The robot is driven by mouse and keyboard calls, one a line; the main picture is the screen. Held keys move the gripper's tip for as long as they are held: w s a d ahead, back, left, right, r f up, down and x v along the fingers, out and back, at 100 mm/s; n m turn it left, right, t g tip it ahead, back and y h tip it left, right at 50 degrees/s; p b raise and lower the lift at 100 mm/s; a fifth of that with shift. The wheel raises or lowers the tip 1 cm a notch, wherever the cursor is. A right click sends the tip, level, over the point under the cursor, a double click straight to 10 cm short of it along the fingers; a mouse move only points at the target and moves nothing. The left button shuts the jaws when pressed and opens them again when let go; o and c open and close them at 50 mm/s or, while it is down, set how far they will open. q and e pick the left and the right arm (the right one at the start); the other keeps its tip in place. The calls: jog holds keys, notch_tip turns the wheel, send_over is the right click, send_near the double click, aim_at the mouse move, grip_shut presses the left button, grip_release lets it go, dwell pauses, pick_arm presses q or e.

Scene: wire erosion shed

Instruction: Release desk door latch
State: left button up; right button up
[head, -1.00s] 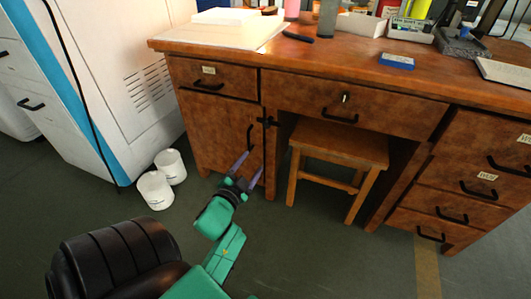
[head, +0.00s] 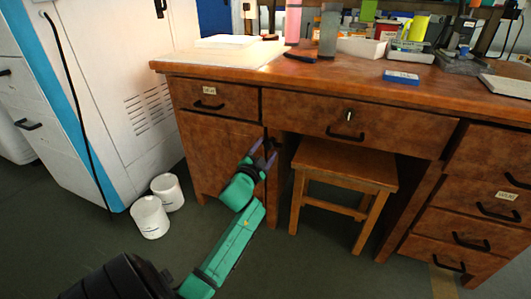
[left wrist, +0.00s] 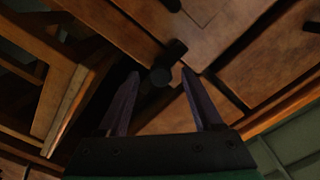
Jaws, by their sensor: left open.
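The desk door (head: 215,155) is the brown wooden panel under the desk's left drawer, and it looks closed. In the left wrist view a dark latch (left wrist: 163,76) with a round end sits at the wood edge. My left gripper (head: 266,153) is in front of the door's right edge, its fingers pointing at the desk. In the left wrist view the gripper (left wrist: 160,85) is open, and the latch shows between its two fingertips. I cannot tell whether they touch it. In the head view the gripper hides the door handle and much of the latch area. My right gripper is out of view.
A wooden stool (head: 345,165) stands in the knee space just right of the gripper. Two white buckets (head: 150,217) stand on the floor at left, beside a white machine (head: 115,80). The desk top (head: 330,72) overhangs the door. Floor in front is clear.

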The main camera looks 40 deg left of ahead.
pick_arm(q)
grip_shut()
jog(key=shift+m, duration=0.4)
jog(key=m+p, duration=0.1)
jog(key=m, duration=0.1)
jog(key=shift+m, duration=0.4)
jog(key=m, duration=0.3)
jog(key=shift+m, duration=0.3)
jog(key=m, duration=0.3)
jog(key=shift+f+m, duration=0.1)
jog(key=shift+m, duration=0.2)
jog(key=m, duration=0.2)
jog(key=shift+m, duration=2.6)
